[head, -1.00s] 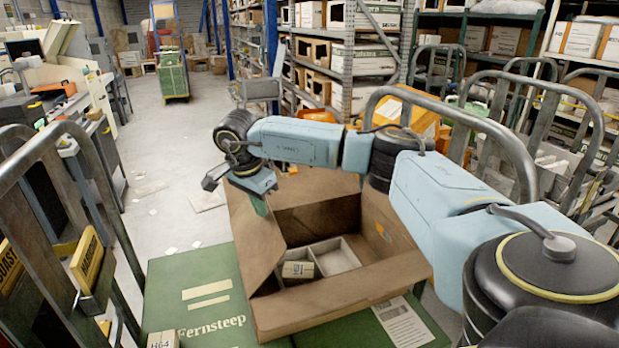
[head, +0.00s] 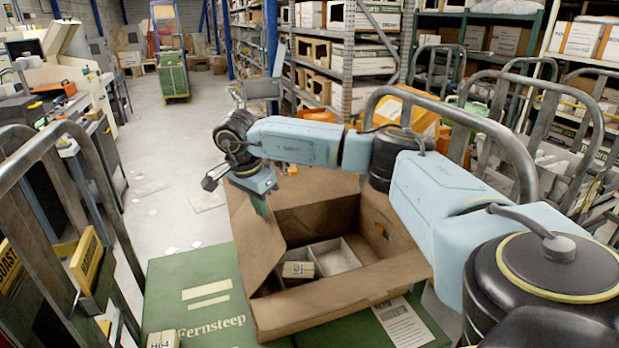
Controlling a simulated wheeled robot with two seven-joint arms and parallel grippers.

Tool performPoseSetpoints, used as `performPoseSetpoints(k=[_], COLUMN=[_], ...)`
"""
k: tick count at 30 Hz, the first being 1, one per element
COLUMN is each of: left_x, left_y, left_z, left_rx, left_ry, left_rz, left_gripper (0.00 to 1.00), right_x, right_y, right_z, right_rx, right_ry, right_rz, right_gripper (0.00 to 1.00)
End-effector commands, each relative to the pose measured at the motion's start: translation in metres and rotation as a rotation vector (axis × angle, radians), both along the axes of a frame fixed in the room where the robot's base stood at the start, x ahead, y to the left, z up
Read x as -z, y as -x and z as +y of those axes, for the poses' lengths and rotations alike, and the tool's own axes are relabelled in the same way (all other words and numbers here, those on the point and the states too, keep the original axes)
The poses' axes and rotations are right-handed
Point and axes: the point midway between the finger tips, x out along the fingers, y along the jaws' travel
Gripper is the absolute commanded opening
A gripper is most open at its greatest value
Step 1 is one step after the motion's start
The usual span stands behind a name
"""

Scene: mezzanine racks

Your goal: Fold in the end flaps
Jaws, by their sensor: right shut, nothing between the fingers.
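An open brown cardboard box (head: 335,297) sits on green cartons in front of me. The far side is partly hidden behind my right arm. Inside are dividers and a small labelled carton (head: 298,270). My right gripper (head: 260,204) is shut and empty, pointing down at the top of the left flap. It looks close to or touching the flap; I cannot tell which. My left gripper is not in view.
The green Fernsteep carton (head: 196,290) lies left of the box. Metal cart rails (head: 75,150) stand at the left, and more rails (head: 480,120) at the right. Shelving stands behind. The aisle floor (head: 165,190) at back left is mostly open.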

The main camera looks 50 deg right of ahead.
Motion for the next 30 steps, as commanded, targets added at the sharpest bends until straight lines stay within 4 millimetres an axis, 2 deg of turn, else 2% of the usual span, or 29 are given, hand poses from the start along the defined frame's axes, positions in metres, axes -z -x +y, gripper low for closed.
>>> performPoseSetpoints(k=[11, 30], left_x=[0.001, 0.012], left_y=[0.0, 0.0], left_z=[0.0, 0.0], left_rx=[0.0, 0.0], left_ry=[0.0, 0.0], left_rz=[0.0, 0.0], left_gripper=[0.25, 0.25], right_x=[0.001, 0.021], right_y=[0.0, 0.0], right_z=[0.0, 0.0], right_rx=[0.0, 0.0], right_ry=[0.0, 0.0], right_rz=[0.0, 0.001], right_gripper=[0.0, 0.0])
